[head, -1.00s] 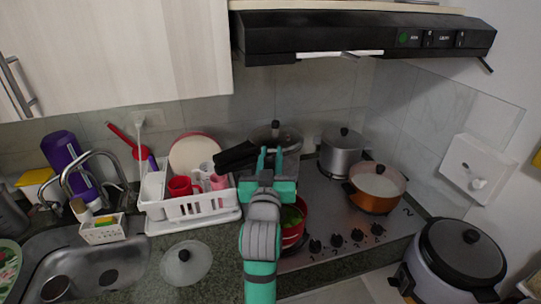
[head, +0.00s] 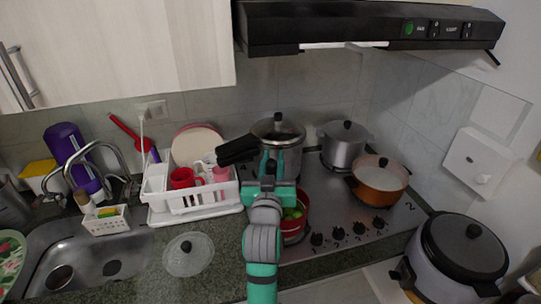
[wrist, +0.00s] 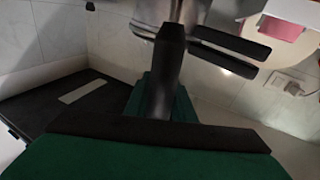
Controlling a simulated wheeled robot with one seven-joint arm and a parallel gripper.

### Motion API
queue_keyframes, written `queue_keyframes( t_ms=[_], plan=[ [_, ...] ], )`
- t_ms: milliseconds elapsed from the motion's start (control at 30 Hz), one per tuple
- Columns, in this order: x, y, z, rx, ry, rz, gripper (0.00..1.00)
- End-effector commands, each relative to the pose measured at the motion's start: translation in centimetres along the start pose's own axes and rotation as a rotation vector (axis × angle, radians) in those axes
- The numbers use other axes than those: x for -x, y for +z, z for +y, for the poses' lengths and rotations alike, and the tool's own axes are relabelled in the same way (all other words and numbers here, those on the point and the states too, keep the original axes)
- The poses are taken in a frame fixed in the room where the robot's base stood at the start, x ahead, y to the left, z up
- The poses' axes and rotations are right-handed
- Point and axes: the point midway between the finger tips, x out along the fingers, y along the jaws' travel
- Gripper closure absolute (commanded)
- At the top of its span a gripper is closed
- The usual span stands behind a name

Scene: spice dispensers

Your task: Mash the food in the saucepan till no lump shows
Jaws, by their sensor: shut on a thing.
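The red saucepan (head: 305,226) stands at the hob's front left with green food (head: 293,212) in it. My arm hides its left side, and lumps in the food are hard to make out. My gripper (head: 271,160) is above the hob, just left of and behind the saucepan, in front of the pressure cooker. It is shut on a dark handle (wrist: 165,75), seen between the green fingers in the wrist view.
A pressure cooker (head: 291,133) with a black handle (head: 238,150) stands close behind my gripper. A steel pot (head: 342,151) and an orange pan (head: 378,197) are to the right. A white dish rack (head: 205,203) is left. A glass lid (head: 188,256) lies on the counter. The range hood (head: 370,27) overhangs.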

Motion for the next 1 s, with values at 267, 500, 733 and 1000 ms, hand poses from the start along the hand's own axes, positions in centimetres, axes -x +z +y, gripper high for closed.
queue_keyframes(
  t_ms=[267, 500, 733, 1000],
  plan=[
    [0.0, 0.3, 1.0, 0.001, 0.013, 0.001, 1.00],
    [-0.1, -1.6, 0.3, -0.001, 0.002, 0.005, 1.00],
    [-0.3, -3.8, -0.1, -0.002, -0.006, 0.004, 1.00],
    [-0.3, -4.2, 0.0, -0.001, -0.005, 0.002, 1.00]
  ],
)
